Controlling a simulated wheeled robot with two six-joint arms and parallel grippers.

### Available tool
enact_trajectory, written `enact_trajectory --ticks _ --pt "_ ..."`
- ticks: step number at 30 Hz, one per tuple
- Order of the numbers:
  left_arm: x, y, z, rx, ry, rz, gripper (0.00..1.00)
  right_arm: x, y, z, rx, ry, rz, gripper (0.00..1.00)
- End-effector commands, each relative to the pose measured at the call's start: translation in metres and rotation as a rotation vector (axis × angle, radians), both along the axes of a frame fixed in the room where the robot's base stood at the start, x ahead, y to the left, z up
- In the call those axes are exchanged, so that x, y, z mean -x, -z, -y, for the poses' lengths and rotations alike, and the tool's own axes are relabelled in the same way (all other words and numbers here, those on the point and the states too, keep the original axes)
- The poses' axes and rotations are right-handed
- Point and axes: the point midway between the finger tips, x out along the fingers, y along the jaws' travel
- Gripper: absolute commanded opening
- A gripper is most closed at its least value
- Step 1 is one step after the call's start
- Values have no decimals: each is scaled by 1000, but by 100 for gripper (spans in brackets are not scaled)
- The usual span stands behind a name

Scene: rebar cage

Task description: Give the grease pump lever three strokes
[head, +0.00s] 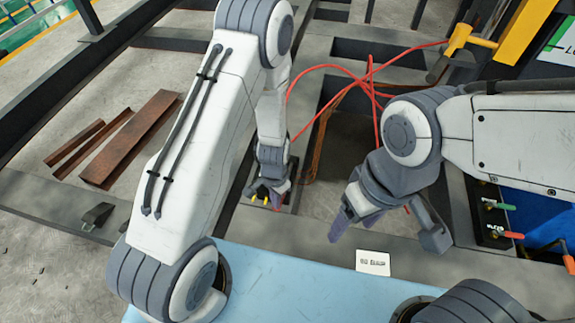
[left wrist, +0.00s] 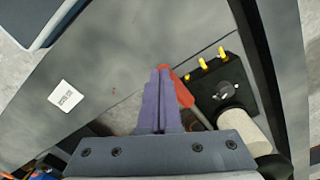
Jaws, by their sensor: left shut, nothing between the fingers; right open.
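The grease pump (left wrist: 222,88) is a dark block with yellow fittings and a pale cylinder (left wrist: 243,125), right of centre in the left wrist view. Its red-handled lever (left wrist: 181,90) slants beside my left gripper's purple fingers (left wrist: 160,90), partly hidden by them. I cannot tell whether they touch. My left gripper (head: 268,188) is shut and empty. In the head view it covers most of the pump; only yellow fittings (head: 255,198) and a bit of red (head: 277,207) show. My right gripper (head: 350,215) is open and empty, right of the pump.
Dark steel beams frame the area. Red hoses (head: 330,67) loop behind the pump. A label card (head: 373,262) lies on the grey beam in front. Rusty steel pieces (head: 130,140) lie on the floor at left. Valves with coloured handles (head: 497,205) stand at right, beside my right arm.

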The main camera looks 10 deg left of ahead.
Motion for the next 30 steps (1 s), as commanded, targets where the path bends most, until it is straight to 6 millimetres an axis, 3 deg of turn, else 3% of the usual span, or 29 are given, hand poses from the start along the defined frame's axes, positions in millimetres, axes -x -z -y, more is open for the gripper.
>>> enact_trajectory --ticks 30 --pt "-44 -76 0 0 1 0 0 0 -124 0 0 0 0 70"
